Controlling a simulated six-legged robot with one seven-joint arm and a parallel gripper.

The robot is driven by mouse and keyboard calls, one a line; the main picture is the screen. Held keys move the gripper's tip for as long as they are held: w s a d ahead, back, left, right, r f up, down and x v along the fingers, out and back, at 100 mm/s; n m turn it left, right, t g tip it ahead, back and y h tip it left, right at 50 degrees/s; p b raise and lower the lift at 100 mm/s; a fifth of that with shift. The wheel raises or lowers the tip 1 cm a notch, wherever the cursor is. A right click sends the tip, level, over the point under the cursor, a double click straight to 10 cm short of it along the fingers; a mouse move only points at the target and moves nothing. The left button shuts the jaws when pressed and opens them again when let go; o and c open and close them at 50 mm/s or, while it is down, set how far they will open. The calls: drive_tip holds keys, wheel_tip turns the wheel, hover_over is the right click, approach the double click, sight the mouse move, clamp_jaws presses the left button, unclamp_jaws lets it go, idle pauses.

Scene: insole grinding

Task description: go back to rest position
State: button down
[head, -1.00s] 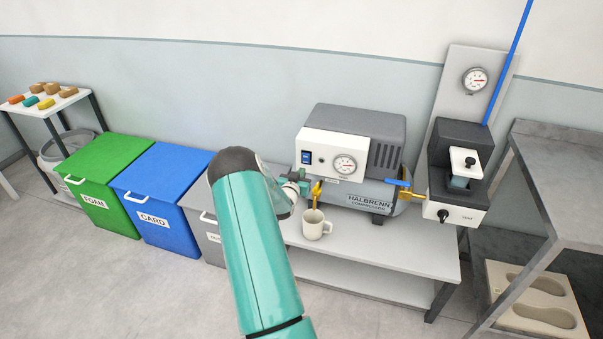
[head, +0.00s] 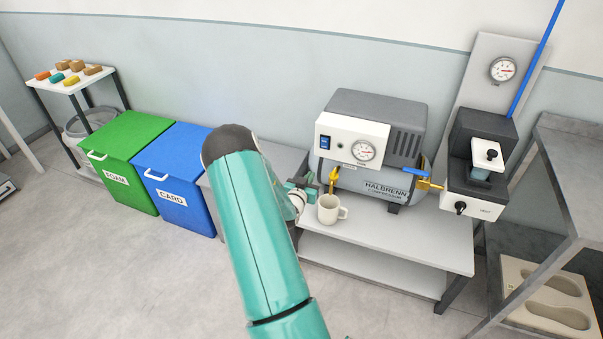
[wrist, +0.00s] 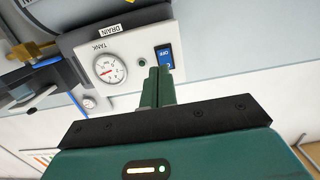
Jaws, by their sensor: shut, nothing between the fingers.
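My gripper (head: 311,184) is at the end of my teal arm, left of the compressor (head: 376,140) and near its yellow drain part (head: 334,178). In the wrist view the two green fingers (wrist: 158,86) are together with nothing between them. They point toward the compressor's white panel (wrist: 125,58), close below the blue switch (wrist: 164,57) in the picture. A small gap seems to part them from the panel, but the exact distance is hard to tell. My forearm hides part of the bench's left end.
A white mug (head: 330,209) stands on the bench (head: 390,251) just below my gripper. A valve unit with a gauge (head: 503,69) stands at right, beside a grey table (head: 575,160). Green (head: 128,160) and blue (head: 180,176) bins stand at left. The front floor is clear.

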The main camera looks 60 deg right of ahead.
idle(0.3)
drive_tip(key=w+a+r+n+t+y, duration=0.45)
drive_tip(key=w+a+r+y, duration=0.35)
drive_tip(key=w+a+r, duration=0.85)
drive_tip(key=w+a+r+n+t+y, duration=0.1)
drive_tip(key=a+r+y, duration=0.15)
drive_tip(key=a, duration=0.45)
drive_tip(key=w+a+r+n+t+y, duration=0.1)
drive_tip(key=a+r, duration=0.2)
drive_tip(key=a, duration=0.5)
drive_tip(key=s+a+r+n+y, duration=0.2)
drive_tip(key=s+a+r+n, duration=0.15)
drive_tip(key=a, duration=0.55)
drive_tip(key=s+a+r+n+y, duration=0.2)
drive_tip(key=s+a+r, duration=0.25)
drive_tip(key=a, duration=0.45)
drive_tip(key=s+a+n+g, duration=0.1)
drive_tip(key=s+a, duration=0.3)
drive_tip(key=s, duration=0.4)
drive_tip(key=s+a+n+g+y, duration=0.1)
drive_tip(key=s+a+n+g, duration=0.1)
drive_tip(key=s, duration=0.5)
drive_tip(key=a+r+n, duration=0.1)
drive_tip(key=a, duration=0.1)
drive_tip(key=shift+s+a, duration=0.35)
drive_tip(key=shift+s, duration=0.05)
drive_tip(key=shift+g, duration=0.25)
